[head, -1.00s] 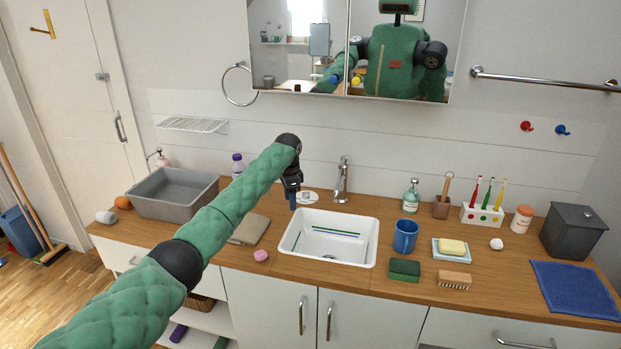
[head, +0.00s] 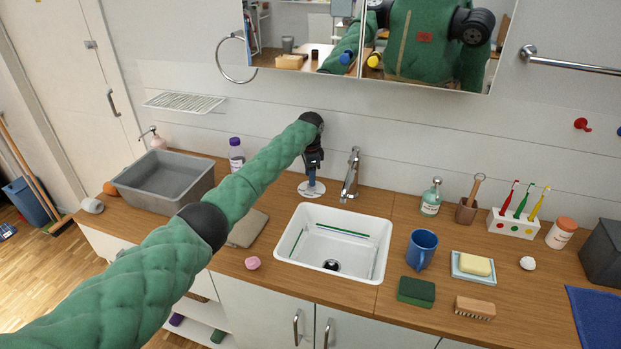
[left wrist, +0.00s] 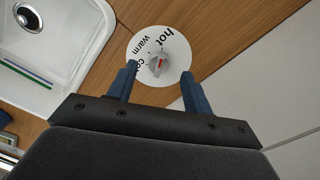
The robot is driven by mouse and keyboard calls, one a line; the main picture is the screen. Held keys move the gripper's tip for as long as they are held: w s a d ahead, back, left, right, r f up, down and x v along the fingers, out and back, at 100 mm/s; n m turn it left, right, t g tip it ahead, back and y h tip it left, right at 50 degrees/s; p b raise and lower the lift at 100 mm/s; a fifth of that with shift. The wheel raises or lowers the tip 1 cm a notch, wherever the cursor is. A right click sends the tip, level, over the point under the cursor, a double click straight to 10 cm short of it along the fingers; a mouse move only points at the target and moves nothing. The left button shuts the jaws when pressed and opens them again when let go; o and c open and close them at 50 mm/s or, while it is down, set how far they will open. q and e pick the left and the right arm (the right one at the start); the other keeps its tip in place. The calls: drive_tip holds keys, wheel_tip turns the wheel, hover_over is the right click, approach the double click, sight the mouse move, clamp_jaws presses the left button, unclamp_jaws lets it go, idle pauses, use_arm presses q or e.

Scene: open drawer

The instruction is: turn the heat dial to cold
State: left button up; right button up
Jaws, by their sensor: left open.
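The heat dial is a round white plate (left wrist: 152,38) with a grey knob (left wrist: 158,65) that carries a red mark. In the left wrist view the words "hot" and "warm" are readable, and a word starting "co" is partly hidden by a finger. I cannot tell surely which word the red mark points to. In the head view the dial plate (head: 312,188) lies on the wooden counter left of the tap. My left gripper (left wrist: 158,73) is open, with one finger on each side of the knob. Contact is not clear. My right gripper is not in view.
The tap (head: 351,174) stands close to the right of my gripper, and the white sink (head: 283,245) is in front. A grey basin (head: 140,192) and a purple-capped bottle (head: 236,155) stand to the left. A blue mug (head: 421,249) stands right of the sink.

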use_arm(q)
drive_tip(key=shift+f, duration=0.6)
drive_tip(key=shift+f+p, duration=0.3)
drive_tip(key=shift+f, duration=0.6)
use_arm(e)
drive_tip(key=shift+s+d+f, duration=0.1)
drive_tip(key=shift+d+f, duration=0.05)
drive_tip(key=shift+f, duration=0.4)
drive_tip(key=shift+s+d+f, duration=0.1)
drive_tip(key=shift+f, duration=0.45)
use_arm(q)
drive_tip(key=c, duration=0.9)
drive_tip(key=shift+c, duration=0.2)
